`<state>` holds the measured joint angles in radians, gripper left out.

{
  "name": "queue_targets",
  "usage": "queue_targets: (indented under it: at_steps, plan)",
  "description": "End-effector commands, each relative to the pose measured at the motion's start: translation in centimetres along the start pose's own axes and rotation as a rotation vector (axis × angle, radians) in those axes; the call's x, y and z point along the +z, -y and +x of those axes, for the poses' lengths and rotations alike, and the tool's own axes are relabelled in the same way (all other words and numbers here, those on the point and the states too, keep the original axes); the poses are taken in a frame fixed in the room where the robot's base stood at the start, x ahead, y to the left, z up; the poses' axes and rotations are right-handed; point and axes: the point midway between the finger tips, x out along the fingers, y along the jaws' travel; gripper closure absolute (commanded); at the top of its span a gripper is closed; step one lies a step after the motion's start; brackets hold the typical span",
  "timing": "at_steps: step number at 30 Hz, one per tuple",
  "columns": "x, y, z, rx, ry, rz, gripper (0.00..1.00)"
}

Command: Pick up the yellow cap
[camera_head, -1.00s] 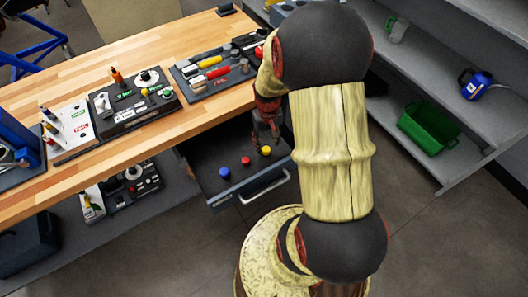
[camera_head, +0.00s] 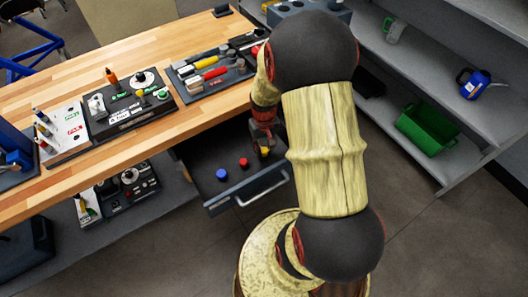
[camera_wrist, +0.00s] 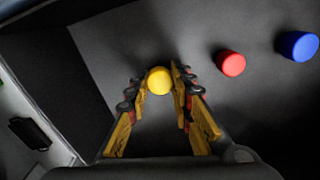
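The yellow cap (camera_wrist: 159,80) stands on the drawer floor, between the tips of my gripper's fingers in the wrist view. In the head view the yellow cap (camera_head: 265,150) is partly covered by my gripper (camera_head: 264,137), which reaches down into the open drawer (camera_head: 222,197). My gripper (camera_wrist: 159,88) is open, with one finger on each side of the cap. I cannot tell whether either finger touches it.
A red cap (camera_wrist: 231,63) and a blue cap (camera_wrist: 299,45) stand to the right in the wrist view, clear of the fingers. The workbench (camera_head: 130,60) with tool trays lies above the drawer. Grey shelves (camera_head: 440,90) stand at the right.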

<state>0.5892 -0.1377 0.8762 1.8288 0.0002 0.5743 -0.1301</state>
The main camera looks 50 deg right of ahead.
Motion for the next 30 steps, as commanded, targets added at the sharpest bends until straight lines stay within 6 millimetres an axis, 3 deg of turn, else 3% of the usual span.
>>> queue_targets:
  at_steps: [5,17,23,30]
  plan:
    - [0.0,0.0,0.0,0.0,0.0,0.0,0.9]
    - [0.0,0.0,-0.9,0.0,-0.001,0.0,0.91]
    - [0.0,0.0,-3.9,0.0,-0.002,0.0,0.91]
    - [4.0,-2.0,-9.1,0.001,-0.004,0.004,0.91]
